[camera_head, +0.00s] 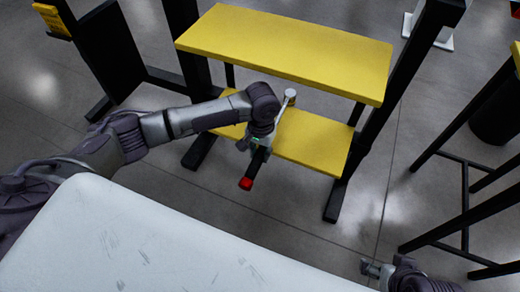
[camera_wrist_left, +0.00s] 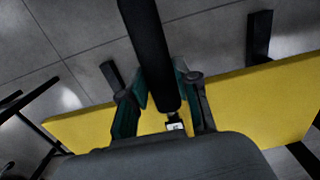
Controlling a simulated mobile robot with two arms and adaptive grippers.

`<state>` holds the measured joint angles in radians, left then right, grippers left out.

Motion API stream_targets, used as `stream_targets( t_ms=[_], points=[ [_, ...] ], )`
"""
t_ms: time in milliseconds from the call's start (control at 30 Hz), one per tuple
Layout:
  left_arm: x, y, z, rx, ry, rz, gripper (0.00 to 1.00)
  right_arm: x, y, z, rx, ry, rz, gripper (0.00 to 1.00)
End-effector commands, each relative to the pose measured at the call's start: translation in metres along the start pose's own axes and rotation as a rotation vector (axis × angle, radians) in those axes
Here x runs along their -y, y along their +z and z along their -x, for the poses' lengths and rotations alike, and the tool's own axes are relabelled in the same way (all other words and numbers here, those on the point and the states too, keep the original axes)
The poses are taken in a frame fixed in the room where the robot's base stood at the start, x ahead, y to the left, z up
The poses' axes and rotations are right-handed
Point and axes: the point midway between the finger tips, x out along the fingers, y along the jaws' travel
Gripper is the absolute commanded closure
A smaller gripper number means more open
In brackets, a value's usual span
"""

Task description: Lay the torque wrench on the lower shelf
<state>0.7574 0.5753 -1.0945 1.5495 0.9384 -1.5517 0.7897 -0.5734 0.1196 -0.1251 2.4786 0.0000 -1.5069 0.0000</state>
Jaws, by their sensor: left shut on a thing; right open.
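My left gripper (camera_head: 258,143) is shut on the torque wrench (camera_head: 255,168). The wrench has a dark handle with a red end and a silver shaft and head, which points up and right toward the stand. In the left wrist view, the teal fingers (camera_wrist_left: 158,105) clasp the black handle of the wrench (camera_wrist_left: 148,45). The yellow lower shelf (camera_head: 318,143) is behind the wrench, and it also shows in the left wrist view (camera_wrist_left: 255,105). The gap between wrench and shelf is hard to judge. My right gripper (camera_head: 375,270) is open and empty at the bottom edge.
The yellow upper shelf (camera_head: 290,52) overhangs the lower one, and black posts (camera_head: 375,110) frame the stand. A black frame (camera_head: 465,165) stands at the right. A white surface (camera_head: 150,250) fills the lower left. Grey floor lies between.

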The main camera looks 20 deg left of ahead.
Motion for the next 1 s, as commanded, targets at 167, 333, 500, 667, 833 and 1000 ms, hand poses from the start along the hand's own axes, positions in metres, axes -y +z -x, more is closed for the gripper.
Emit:
stream_targets(
  t_ms=[167, 333, 500, 667, 833, 1000],
  points=[
    [0.001, 0.002, -0.002, 0.008, -0.002, 0.001, 1.0, 0.0, -0.001, 0.0, -0.002, 0.0, 0.0, 0.24],
    [0.001, 0.003, -0.003, 0.009, -0.003, 0.001, 1.0, 0.0, 0.0, 0.0, -0.002, 0.0, 0.0, 0.24],
    [0.001, 0.003, -0.004, 0.011, -0.003, 0.001, 1.0, 0.0, 0.001, 0.0, 0.005, 0.0, 0.0, 0.24],
    [0.001, 0.004, -0.007, 0.013, -0.003, 0.0, 1.0, 0.0, 0.004, 0.001, 0.017, 0.001, -0.001, 0.24],
    [0.001, 0.004, -0.009, 0.013, -0.003, 0.0, 1.0, 0.0, 0.006, 0.001, 0.029, 0.001, -0.001, 0.24],
    [0.0, 0.003, -0.012, 0.013, -0.003, 0.0, 1.0, -0.001, 0.01, 0.002, 0.049, 0.001, -0.001, 0.24]
  ],
)
